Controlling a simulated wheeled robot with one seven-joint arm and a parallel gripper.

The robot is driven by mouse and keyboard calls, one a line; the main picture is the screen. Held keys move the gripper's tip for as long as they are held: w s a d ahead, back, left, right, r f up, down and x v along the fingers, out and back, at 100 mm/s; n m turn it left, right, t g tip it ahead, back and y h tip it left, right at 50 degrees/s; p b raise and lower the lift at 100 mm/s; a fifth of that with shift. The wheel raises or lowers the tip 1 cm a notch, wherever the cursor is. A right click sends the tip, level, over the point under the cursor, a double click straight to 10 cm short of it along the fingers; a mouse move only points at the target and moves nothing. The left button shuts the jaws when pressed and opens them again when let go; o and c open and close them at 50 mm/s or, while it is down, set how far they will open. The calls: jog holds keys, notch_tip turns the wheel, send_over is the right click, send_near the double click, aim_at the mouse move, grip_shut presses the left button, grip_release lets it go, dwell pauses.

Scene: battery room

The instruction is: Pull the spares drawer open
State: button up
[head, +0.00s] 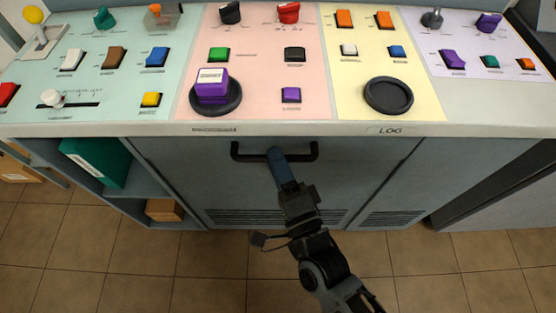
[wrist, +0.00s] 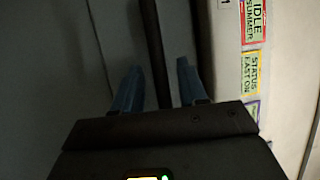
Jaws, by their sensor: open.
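The drawer front (head: 170,165) is a grey-blue panel under the console's counter, flush with the panel beside it. A black bar handle (head: 243,153) runs across its upper part. My gripper (head: 275,153) reaches up to the middle of this handle. In the wrist view, my gripper (wrist: 157,72) has its two blue fingers apart, with the dark handle bar (wrist: 153,40) running between them. I see a gap on each side of the bar. A small label above the drawer is too small to read.
The counter edge (head: 340,129) overhangs just above the handle; a label on it to the right reads LOG. The console top holds several coloured switches and a purple block (head: 211,82) on a dark round base. Open shelves with a green binder (head: 95,160) are at left. Tiled floor is clear.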

jog(key=shift+w, duration=0.1)
grip_shut()
dwell(0.3)
dwell(0.4)
